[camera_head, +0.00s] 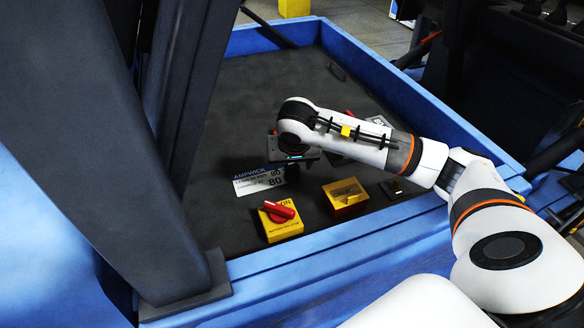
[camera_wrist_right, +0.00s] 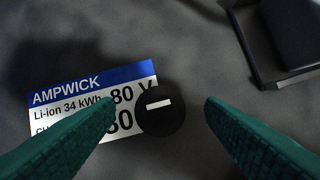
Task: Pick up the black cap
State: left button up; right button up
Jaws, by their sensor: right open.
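The black cap (camera_wrist_right: 160,112) is a round dark disc with a short white bar on it. In the right wrist view it lies over the right end of a white and blue AMPWICK label (camera_wrist_right: 70,92), covering part of the print. My right gripper (camera_wrist_right: 160,104) is open, its two green fingers on either side of the cap and apart from it in the picture. In the head view my right gripper (camera_head: 291,157) is above the label (camera_head: 258,180), and I cannot make out the cap there. My left gripper is out of view.
A yellow block with a red rotary switch (camera_head: 279,219) and another yellow-topped block (camera_head: 346,194) stand near the front. Blue walls (camera_head: 390,88) surround the dark floor. A dark box (camera_wrist_right: 285,40) is at the wrist view's upper right.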

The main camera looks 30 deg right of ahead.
aim_at(292, 165)
jog(key=x, duration=0.2)
jog(key=shift+w+f, duration=0.1)
jog(key=shift+f, duration=0.15)
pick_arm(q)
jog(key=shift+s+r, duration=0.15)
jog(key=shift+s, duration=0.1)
pick_arm(e)
jog(key=c, duration=0.7)
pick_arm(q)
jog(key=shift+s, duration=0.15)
pick_arm(e)
jog(key=shift+c, duration=0.2)
notch_tip(292, 165, up, 10)
jog(key=shift+r+b, duration=0.1)
jog(key=shift+b, duration=0.3)
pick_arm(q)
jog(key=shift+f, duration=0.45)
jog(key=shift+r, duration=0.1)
